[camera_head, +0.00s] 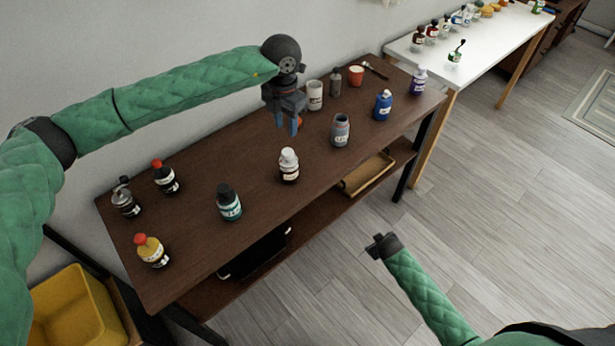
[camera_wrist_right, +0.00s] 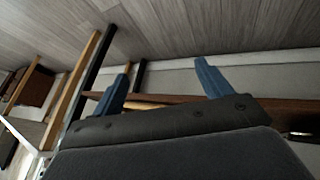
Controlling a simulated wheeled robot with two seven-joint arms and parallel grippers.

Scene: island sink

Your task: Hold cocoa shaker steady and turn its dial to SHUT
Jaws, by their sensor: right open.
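Several small labelled bottles and jars stand on the dark brown table (camera_head: 185,215), and their labels are too small to read. I cannot tell which one is the cocoa shaker. One candidate is the dark bottle with a white cap (camera_head: 289,166), upright near the front edge. My left gripper (camera_head: 288,128) points down above the back of the table, left of the white jar; whether its fingers are apart is unclear. My right gripper (camera_head: 376,243) is off the table's front side, over the floor. In the right wrist view its blue fingers (camera_wrist_right: 163,82) are wide apart and empty.
A teal bottle (camera_head: 229,203), a yellow bottle with a red cap (camera_head: 151,251), a grey jar (camera_head: 340,130), a blue bottle (camera_head: 382,105) and a white jar (camera_head: 315,96) stand around. A white table (camera_head: 490,45) is behind right. A yellow bin (camera_head: 75,310) sits at lower left.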

